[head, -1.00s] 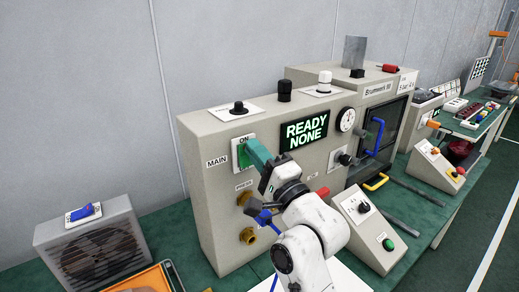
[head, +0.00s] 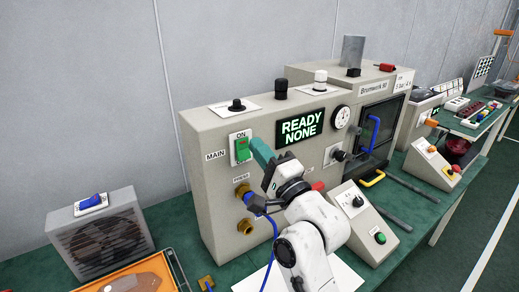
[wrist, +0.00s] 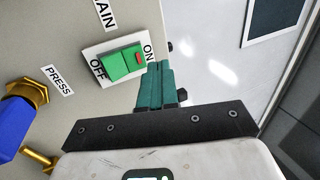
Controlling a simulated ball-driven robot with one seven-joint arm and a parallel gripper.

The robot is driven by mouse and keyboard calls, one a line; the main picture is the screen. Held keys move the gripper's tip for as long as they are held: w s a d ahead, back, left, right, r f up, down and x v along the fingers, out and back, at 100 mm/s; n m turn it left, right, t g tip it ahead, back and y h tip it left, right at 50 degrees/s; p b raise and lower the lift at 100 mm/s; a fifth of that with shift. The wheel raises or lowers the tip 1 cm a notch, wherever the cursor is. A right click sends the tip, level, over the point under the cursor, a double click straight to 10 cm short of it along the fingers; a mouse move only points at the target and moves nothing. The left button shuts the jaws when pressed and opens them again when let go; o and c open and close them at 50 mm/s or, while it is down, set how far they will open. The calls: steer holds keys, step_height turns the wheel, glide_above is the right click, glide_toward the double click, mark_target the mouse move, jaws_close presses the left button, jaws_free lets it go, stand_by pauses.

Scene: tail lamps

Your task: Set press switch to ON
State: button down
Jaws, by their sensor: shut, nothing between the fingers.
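The green MAIN rocker switch (head: 242,150) sits on a white plate on the front of the beige press cabinet (head: 210,190), with ON printed above it. In the wrist view the green rocker (wrist: 120,63) lies between the words OFF and ON, with a small red mark at its ON end. My gripper (head: 254,143) has teal fingers pressed together, with nothing between them. It points at the cabinet just right of the switch. In the wrist view my fingertips (wrist: 158,64) are close to the ON end; I cannot tell whether they touch it.
A lit display (head: 299,128) reads READY NONE. Brass fittings (head: 244,226) and a blue hose (head: 272,240) are below the switch. A sloped control box (head: 358,225) stands right of my arm. A fan box (head: 100,240) and orange tray (head: 175,268) are at the left.

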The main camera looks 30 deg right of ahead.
steer(key=s+b, duration=0.2)
steer(key=s, duration=0.8)
steer(key=shift+s+d+r, duration=0.2)
steer(key=shift+s+r, duration=0.2)
stand_by(1.3)
